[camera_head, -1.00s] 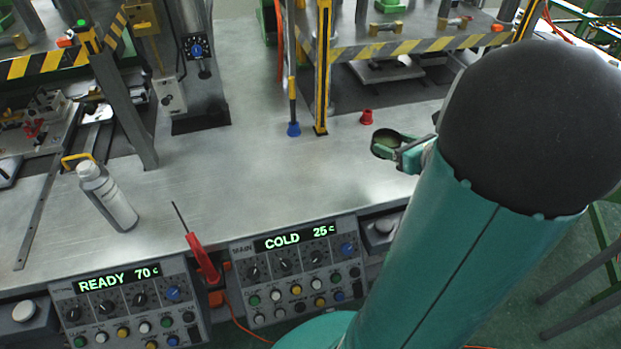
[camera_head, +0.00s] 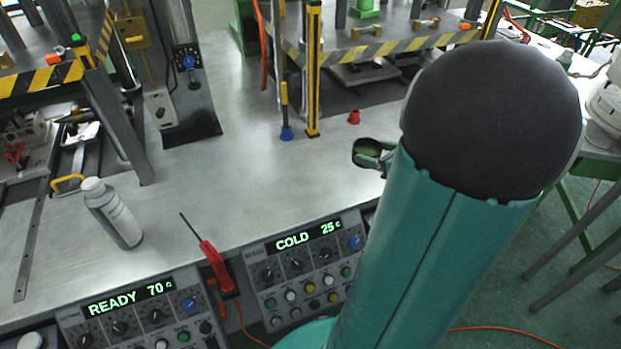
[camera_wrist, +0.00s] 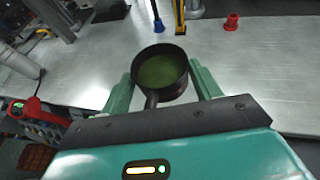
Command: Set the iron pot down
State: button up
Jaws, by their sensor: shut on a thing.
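The iron pot is small, dark and round with green inside and a short handle; it shows between my fingers in the wrist view (camera_wrist: 162,76). My gripper (camera_wrist: 160,92) is shut on it, with a green finger at each side and the handle pointing back toward the palm. In the head view the pot (camera_head: 367,151) is at the right part of the steel bench top (camera_head: 240,180), just left of my arm. My gripper (camera_head: 380,160) is mostly hidden behind my arm there. I cannot tell whether the pot's base touches the bench.
A red cup-like piece (camera_head: 353,118) and a blue-based post (camera_head: 286,132) stand behind the pot. A red soldering-type tool (camera_head: 217,266) sits between two control boxes reading READY 70 and COLD 25. The bench middle is clear.

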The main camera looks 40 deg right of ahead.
aim_at(353, 156)
jog(key=shift+d+f, duration=0.2)
jog(key=shift+d, duration=0.2)
jog(key=w+a+f, duration=0.1)
jog(key=w, duration=0.1)
jog(key=w+a+f, duration=0.1)
jog(key=w, duration=0.2)
jog(key=w+a+f, duration=0.1)
jog(key=w, duration=0.2)
jog(key=shift+f, duration=0.35)
jog(key=w+f, duration=0.2)
jog(key=w+a+f, duration=0.1)
jog(key=w+f, duration=0.1)
jog(key=f, duration=0.1)
jog(key=shift+a, duration=0.2)
jog(key=shift+w+f, duration=0.2)
jog(key=shift+f, duration=0.1)
jog(key=shift+w+a+f, duration=0.1)
jog(key=shift+w+f, duration=0.05)
jog(key=shift+f, duration=0.75)
jog(key=shift+w+a+f, duration=0.1)
jog(key=shift+w+f, duration=0.05)
jog(key=shift+f, duration=0.7)
jog(key=shift+f, duration=0.1)
jog(key=o, duration=1)
jog(key=shift+f, duration=0.1)
jog(key=shift+o, duration=0.4)
